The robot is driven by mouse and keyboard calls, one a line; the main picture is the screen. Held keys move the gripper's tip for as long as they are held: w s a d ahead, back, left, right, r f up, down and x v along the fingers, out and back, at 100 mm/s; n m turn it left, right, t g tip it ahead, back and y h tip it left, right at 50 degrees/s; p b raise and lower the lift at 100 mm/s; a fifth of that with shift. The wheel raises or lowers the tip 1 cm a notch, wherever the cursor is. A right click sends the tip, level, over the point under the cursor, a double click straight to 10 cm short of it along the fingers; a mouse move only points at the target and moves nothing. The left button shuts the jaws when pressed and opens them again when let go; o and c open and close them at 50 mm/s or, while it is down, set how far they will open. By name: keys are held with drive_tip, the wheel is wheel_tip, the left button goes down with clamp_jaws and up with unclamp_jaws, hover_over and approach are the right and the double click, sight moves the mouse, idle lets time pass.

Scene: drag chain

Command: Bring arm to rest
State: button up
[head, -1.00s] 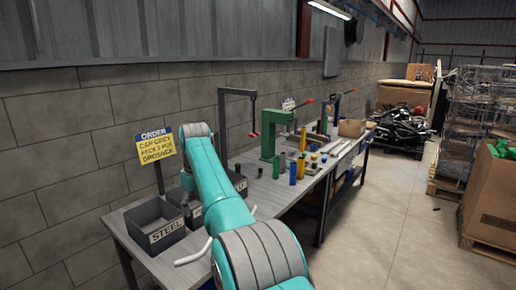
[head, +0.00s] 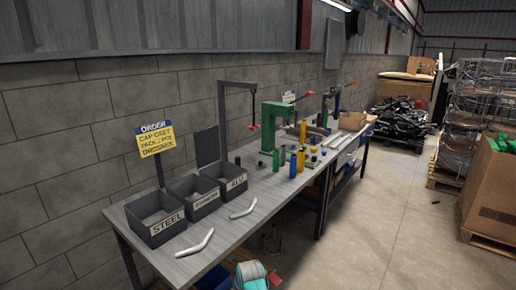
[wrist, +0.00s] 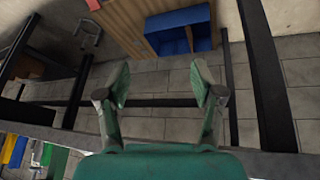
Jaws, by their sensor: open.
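My gripper (wrist: 160,92) shows in the wrist view with its two fingers spread apart and nothing between them. Behind the fingers are floor tiles and dark table legs. In the head view my gripper is out of sight; only a small teal part of my arm shows at the bottom edge, below the workbench (head: 262,215).
On the bench stand grey bins marked STEEL (head: 167,228) and ALU (head: 232,187), with another bin between them. Two bent pale tubes lie near the front edge. A green press (head: 270,125) and several coloured cylinders stand farther back.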

drive_tip(key=s+d+f+m+t, duration=0.1)
drive_tip(key=s+d+f+t, duration=0.1)
drive_tip(key=s+d+f, duration=0.7)
drive_tip(key=s+d+f+m+t, duration=0.1)
drive_tip(key=s+d+f, duration=0.35)
drive_tip(key=s, duration=0.85)
drive_tip(key=s+d+m+t, duration=0.15)
drive_tip(key=s+d, duration=0.25)
drive_tip(key=s, duration=0.8)
drive_tip(key=s+d+r+m+t+h, duration=0.1)
drive_tip(key=s+d+r, duration=0.2)
drive_tip(key=s+r, duration=0.45)
drive_tip(key=s+d+r+m+t, duration=0.15)
drive_tip(key=s+r, duration=0.35)
drive_tip(key=s, duration=0.6)
drive_tip(key=s+d+r+t, duration=0.1)
drive_tip(key=s+r, duration=0.4)
drive_tip(key=r, duration=0.4)
drive_tip(key=s+d+r+t+h, duration=0.1)
drive_tip(key=s+r, duration=0.4)
drive_tip(key=r, duration=0.4)
drive_tip(key=shift+s+d+r+m+t, duration=0.2)
drive_tip(key=shift+s+r+m+t, duration=0.1)
drive_tip(key=shift+s+r+m, duration=0.1)
